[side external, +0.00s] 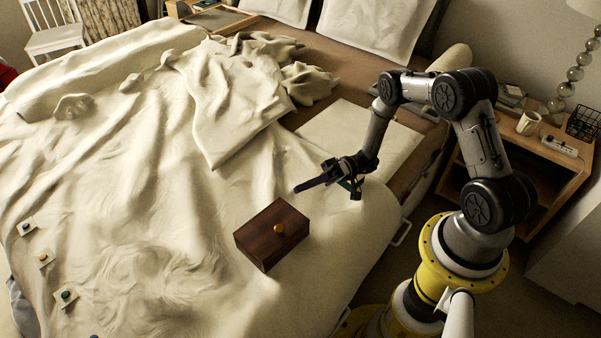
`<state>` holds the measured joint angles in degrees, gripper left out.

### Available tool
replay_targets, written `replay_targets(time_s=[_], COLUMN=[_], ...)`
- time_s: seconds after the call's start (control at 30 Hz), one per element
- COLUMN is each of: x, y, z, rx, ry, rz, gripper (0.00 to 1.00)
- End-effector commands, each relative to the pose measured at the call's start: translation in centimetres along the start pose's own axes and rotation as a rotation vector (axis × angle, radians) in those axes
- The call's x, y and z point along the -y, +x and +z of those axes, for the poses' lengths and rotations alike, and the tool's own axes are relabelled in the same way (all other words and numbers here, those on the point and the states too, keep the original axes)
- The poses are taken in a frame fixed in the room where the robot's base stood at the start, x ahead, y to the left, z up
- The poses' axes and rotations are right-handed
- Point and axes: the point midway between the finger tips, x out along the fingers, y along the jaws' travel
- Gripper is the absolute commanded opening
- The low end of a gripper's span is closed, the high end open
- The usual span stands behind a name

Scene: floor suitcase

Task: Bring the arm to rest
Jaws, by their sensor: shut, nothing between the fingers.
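My gripper (312,184) is shut and empty. It points to the left, above the bed near its right side. It appears apart from the dark wooden box (268,238), which lies on the bed below and to the left of it. The box has a small gold-coloured knob (278,229) and looks closed. My arm is bent, rising from its base at the right and coming down to the gripper.
The bed (130,160) has a rumpled cream cover. Several small square pieces with dark or gold knobs (44,259) lie at its lower left. A wooden nightstand (540,140) with a white mug (528,123) and a lamp (573,75) stands behind my arm.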

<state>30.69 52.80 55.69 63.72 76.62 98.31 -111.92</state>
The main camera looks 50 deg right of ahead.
Motion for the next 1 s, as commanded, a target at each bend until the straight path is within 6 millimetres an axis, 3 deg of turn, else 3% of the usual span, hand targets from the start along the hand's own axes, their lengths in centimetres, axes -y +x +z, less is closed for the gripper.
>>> replay_targets(time_s=[0.03, 0.1, 0.2, 0.4, 0.53, 0.7, 0.87, 1.0], x=[1.4, 4.0, 8.2, 16.9, 22.5, 29.0, 34.1, 37.3], y=[0.8, 2.2, 4.2, 7.8, 9.4, 10.0, 9.0, 6.9], z=[-2.4, -5.0, -7.6, -9.6, -9.1, -6.8, -3.7, -0.8], rx=[0.037, 0.1, 0.213, 0.461, 0.618, 0.793, 0.899, 0.923], ry=[-0.063, -0.141, -0.243, -0.349, -0.383, -0.415, -0.441, -0.466], rz=[-0.003, -0.013, -0.021, 0.019, 0.094, 0.255, 0.468, 0.7], gripper=[0.0, 0.0, 0.0, 0.0, 0.0, 0.0, 0.0, 0.0])
